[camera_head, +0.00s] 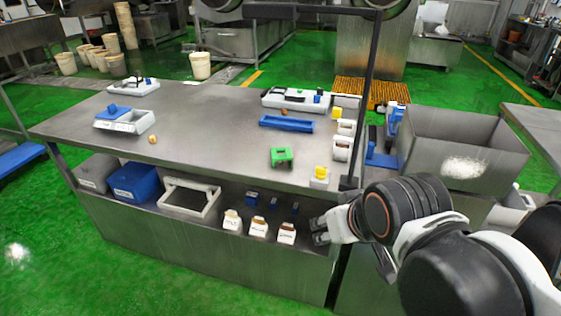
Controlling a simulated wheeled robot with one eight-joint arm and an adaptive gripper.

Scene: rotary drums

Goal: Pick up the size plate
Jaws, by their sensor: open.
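No thing in view is clearly marked as the size plate. A small green piece (281,157) with an opening lies on the steel table (215,140), right of the middle. A long blue tray (286,123) lies behind it. I cannot tell whether either one is the size plate. My gripper (319,231) is open at the front right of the table, below the tabletop level. It is near the white bottles on the lower shelf and seems to hold nothing.
White bottles with brown labels (258,227) and small blue pieces (252,198) stand on the lower shelf. A scale (125,120) sits on the table's left. White holders with yellow parts (320,174) line the right edge, by a dark post (366,90). A steel bin (420,120) stands right.

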